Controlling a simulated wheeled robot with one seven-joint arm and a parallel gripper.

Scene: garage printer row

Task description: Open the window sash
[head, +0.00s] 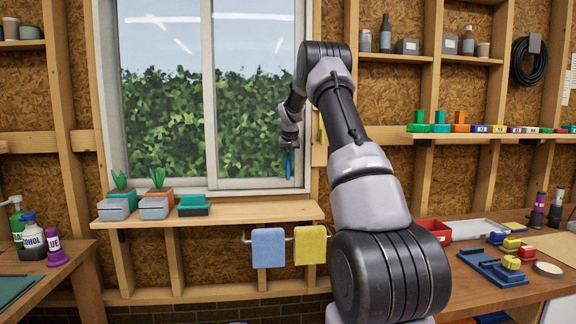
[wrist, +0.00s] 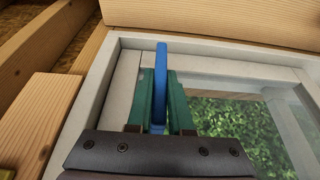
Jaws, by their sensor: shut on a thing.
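The window sash (head: 212,95) is a white-framed glass pane with green hedge behind it. In the head view the window looks closed, with its two panes side by side; I cannot tell whether the sash has shifted slightly. A blue handle (head: 288,163) stands at the lower right of the right pane. My gripper (head: 289,150) is at the handle, beside the right jamb. In the wrist view the green fingers (wrist: 160,100) are on both sides of the blue handle (wrist: 160,75), shut on it. The handle's lower part is hidden between the fingers.
A wooden sill shelf (head: 250,210) below the window holds several small planters (head: 155,205) at its left. Blue (head: 268,247) and yellow (head: 310,245) cloths hang from a rail beneath it. A wooden stud (wrist: 45,105) stands close beside my gripper.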

